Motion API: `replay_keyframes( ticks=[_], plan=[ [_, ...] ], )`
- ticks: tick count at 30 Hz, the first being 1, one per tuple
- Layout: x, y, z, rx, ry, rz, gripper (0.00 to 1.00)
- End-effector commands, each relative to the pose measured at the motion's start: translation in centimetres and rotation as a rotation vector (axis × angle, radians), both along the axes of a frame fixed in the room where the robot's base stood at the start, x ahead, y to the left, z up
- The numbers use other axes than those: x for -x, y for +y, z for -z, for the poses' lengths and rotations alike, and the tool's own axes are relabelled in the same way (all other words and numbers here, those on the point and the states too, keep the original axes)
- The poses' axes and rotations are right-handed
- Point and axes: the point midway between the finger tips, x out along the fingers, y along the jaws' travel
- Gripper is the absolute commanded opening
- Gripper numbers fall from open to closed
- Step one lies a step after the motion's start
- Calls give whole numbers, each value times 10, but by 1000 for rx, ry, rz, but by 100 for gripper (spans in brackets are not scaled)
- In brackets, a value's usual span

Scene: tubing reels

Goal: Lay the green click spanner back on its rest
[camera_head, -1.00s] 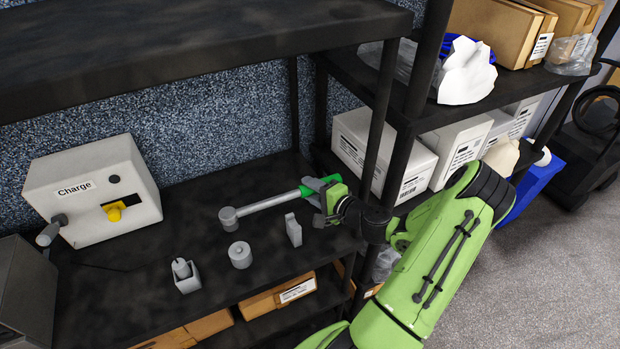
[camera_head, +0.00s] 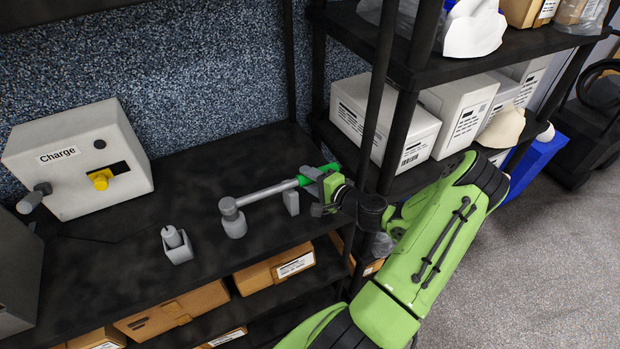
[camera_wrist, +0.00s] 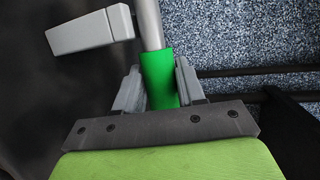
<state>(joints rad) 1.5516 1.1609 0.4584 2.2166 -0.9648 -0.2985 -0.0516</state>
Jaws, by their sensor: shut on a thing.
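The click spanner has a grey shaft (camera_head: 268,191), a round grey head (camera_head: 229,206) and a green handle (camera_head: 307,180). In the wrist view its green handle (camera_wrist: 159,75) is between the two fingers of my gripper (camera_wrist: 160,85), which is shut on it. The rest appears to be a short round grey post (camera_head: 236,228) and a slim upright grey block (camera_head: 291,202) on the shelf. In the head view the spanner head overlaps the top of the round post and the shaft passes by the block's top. I cannot tell whether they touch. The block (camera_wrist: 85,33) lies left of the shaft in the wrist view.
A white box marked Charge (camera_head: 80,162) with a yellow knob stands at the back left. A small grey holder (camera_head: 176,246) with a peg stands left of the round post. A dark shelf upright (camera_head: 376,120) rises close to my gripper. Cartons (camera_head: 275,270) fill the shelf below.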

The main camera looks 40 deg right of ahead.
Motion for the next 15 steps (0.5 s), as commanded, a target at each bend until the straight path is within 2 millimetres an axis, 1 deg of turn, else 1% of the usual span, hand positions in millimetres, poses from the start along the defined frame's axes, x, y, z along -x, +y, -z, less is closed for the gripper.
replay_keyframes(
  ticks=[7, 14, 15],
  plan=[
    [-1, 0, -4, -2, -6, 0, 0],
    [-1, 0, 0, -2, -5, 0, 0],
    [-1, 0, 0, -2, -5, 0, 44]
  ],
)
